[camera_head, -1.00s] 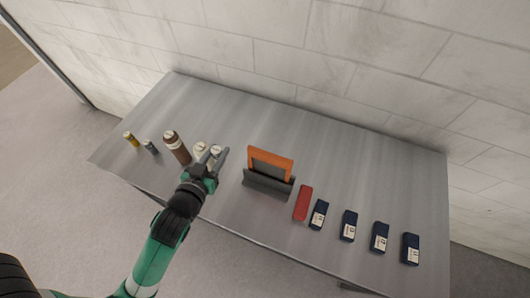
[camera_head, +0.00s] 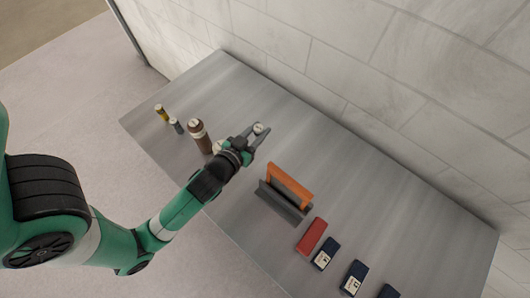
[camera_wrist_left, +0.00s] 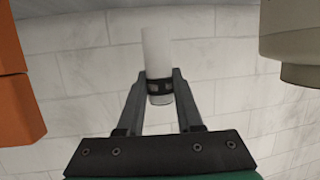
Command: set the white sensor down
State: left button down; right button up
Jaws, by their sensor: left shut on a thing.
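My left gripper (camera_head: 256,136) is shut on the white sensor (camera_head: 261,128), a small pale cylinder, over the grey table (camera_head: 340,150). In the left wrist view the sensor (camera_wrist_left: 156,50) stands upright between the fingertips (camera_wrist_left: 160,85), with a dark band at the grip. I cannot tell whether its base touches the table. My right gripper is not in view.
A second white cylinder (camera_head: 217,146) stands just left of the gripper, partly hidden, beside a brown bottle (camera_head: 199,135). An orange panel in a dark stand (camera_head: 289,187) is at the right. A red block (camera_head: 311,236) and several blue devices lie farther right. The table's back is clear.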

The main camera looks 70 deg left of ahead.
pick_arm(q)
notch_tip(320, 180, down, 10)
jog(key=b, duration=0.3)
jog(key=shift+r, duration=0.25)
notch_tip(320, 180, down, 4)
jog(key=shift+b, duration=0.95)
jog(key=shift+r, duration=0.15)
jog(key=c, duration=1)
grip_release()
jog(key=shift+f, duration=0.25)
jog(key=o, duration=0.4)
jog(key=shift+r, duration=0.1)
jog(key=shift+o, duration=0.2)
